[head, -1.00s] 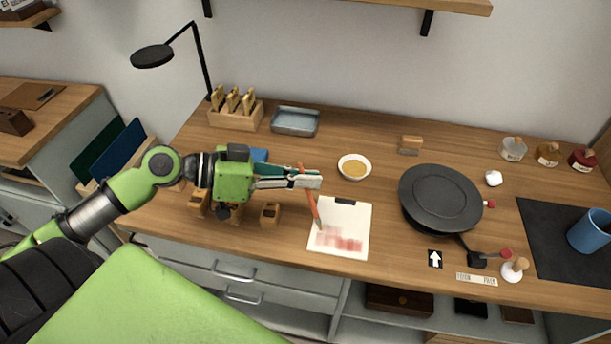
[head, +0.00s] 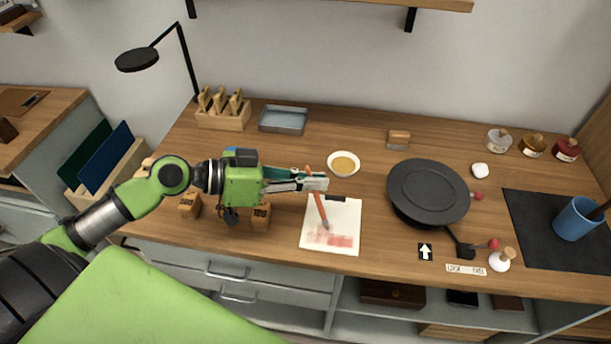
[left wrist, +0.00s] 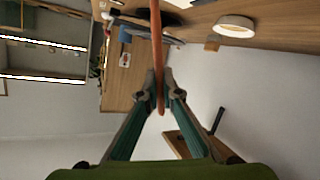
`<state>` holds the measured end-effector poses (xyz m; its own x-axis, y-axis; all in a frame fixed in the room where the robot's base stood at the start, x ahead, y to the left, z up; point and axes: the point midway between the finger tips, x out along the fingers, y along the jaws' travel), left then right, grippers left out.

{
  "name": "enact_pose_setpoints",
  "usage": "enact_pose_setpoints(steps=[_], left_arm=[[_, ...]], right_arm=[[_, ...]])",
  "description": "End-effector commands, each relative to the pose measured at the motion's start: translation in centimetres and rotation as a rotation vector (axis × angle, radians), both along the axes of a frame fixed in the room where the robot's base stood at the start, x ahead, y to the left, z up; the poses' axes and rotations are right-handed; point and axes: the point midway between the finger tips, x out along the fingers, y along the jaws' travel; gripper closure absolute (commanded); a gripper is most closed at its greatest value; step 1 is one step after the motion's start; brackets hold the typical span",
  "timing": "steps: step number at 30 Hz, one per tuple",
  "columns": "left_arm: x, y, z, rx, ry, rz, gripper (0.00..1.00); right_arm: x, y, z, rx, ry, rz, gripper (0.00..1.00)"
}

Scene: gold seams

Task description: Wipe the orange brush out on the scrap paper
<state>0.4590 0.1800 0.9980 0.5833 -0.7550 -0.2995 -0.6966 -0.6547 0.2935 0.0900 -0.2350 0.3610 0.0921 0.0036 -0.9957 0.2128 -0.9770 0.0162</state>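My left gripper (head: 318,182) is shut on the orange brush (head: 316,195), whose handle rises above the fingers. The brush tilts, with its dark tip low over the scrap paper (head: 345,212); I cannot tell for sure whether the tip touches. The paper is a white sheet on the table with smeared red-pink marks along its lower part. In the left wrist view the orange brush handle (left wrist: 156,45) runs between the two fingertips. My right gripper is not in view.
A white bowl of golden powder (head: 344,164) stands behind the paper. A black round turntable (head: 428,190) is to the right. Small wooden blocks (head: 261,217) stand under my left arm. A blue cup (head: 577,220) sits on a dark mat at the far right.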

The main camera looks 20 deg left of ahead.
Motion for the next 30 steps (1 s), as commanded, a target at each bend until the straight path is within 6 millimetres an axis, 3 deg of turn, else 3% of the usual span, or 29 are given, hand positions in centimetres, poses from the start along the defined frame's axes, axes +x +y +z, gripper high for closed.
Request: enact_pose_setpoints(steps=[30], left_arm=[[1.3, -4.5, 0.1, -0.002, -0.001, 0.0, 1.0]], right_arm=[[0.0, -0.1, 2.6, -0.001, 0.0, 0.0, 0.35]])
